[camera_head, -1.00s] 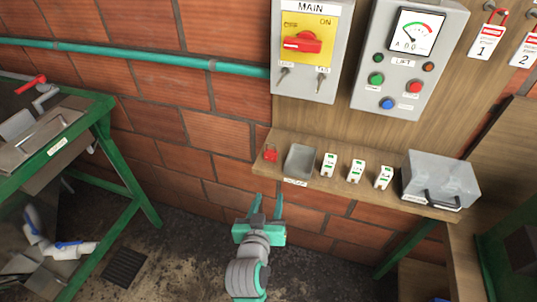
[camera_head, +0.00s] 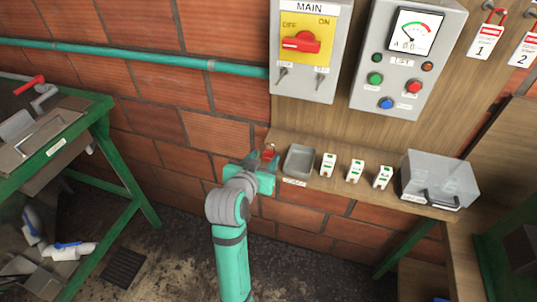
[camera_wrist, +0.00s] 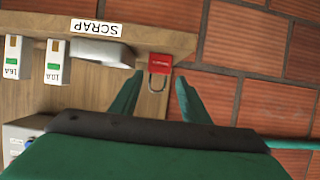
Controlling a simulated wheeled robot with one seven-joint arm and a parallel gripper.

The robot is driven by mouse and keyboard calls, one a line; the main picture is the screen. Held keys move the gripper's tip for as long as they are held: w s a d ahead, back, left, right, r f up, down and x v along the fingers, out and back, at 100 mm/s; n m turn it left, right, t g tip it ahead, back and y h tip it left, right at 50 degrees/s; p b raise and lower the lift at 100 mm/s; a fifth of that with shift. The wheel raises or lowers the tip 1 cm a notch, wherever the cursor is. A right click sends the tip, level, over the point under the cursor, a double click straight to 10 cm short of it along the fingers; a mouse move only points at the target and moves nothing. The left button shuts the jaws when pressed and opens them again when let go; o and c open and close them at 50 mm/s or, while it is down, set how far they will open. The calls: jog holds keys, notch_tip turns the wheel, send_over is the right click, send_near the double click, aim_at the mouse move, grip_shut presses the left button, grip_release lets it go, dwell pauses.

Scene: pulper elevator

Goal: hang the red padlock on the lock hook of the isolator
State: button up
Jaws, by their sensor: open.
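The red padlock (camera_head: 269,151) is at the left end of the wooden shelf. In the wrist view the red padlock (camera_wrist: 160,63) shows its body at the shelf end and its shackle pointing towards my gripper. My open gripper (camera_head: 262,158) is at the padlock; in the wrist view its two green fingers (camera_wrist: 158,86) stand either side of the shackle, with gaps. The isolator (camera_head: 305,45), marked MAIN, hangs on the wall above, its red handle level. Two small metal hooks or pegs show at its bottom, the left one (camera_head: 283,74) and the right one (camera_head: 320,80); their labels are unreadable.
Right of the padlock, the shelf holds a grey tray (camera_head: 299,160), several small white breakers (camera_head: 355,171) and a clear-lidded box (camera_head: 440,178). The lift panel (camera_head: 408,60) hangs beside the isolator. Numbered tags (camera_head: 485,42) hang at upper right. A green bench (camera_head: 95,115) stands left.

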aim_at(269, 153)
jog(key=shift+w+f, duration=0.2)
jog(key=shift+w, duration=0.2)
jog(key=x, duration=0.5)
jog(key=shift+s+d, duration=0.1)
jog(key=shift+d, duration=0.15)
jog(key=shift+s, duration=0.1)
jog(key=shift+c, duration=0.3)
jog(key=shift+a, duration=0.1)
jog(key=c, duration=0.8)
